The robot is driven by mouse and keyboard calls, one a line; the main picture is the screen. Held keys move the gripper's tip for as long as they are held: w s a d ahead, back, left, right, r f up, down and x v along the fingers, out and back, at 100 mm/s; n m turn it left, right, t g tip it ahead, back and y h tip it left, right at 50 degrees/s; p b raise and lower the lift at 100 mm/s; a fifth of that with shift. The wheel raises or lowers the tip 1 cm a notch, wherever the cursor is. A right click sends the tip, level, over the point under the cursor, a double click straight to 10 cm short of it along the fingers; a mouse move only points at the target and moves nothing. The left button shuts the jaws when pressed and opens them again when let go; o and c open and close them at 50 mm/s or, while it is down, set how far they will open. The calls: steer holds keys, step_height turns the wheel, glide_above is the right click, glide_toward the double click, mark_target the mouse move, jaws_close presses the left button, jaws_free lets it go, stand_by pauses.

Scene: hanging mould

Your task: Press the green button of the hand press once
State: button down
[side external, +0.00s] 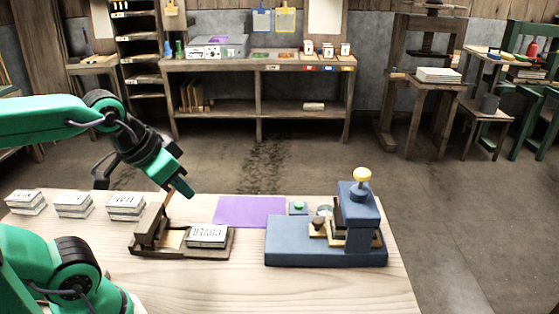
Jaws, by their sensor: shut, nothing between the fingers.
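My gripper (185,188) is shut and empty. It points down to the right, above the wooden mould and well left of the button in the picture. The wooden handle behind its tip partly overlaps it; I cannot tell whether they touch.
A wooden mould (150,232) with a white printed block (207,234) stands below my gripper. A flat purple sheet (248,212) lies between mould and button. Three white stacks (73,204) line the table's left. A workbench (258,66) stands far behind.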

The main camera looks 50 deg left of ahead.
steer(key=shift+w, duration=0.2)
steer(key=n+t, duration=0.4)
steer(key=n, duration=0.5)
glide_above(296, 206)
step_height(296, 206, down, 10)
steer(key=shift+f, duration=0.2)
steer(key=shift+f, duration=0.15)
steer(key=shift+f, duration=4.25)
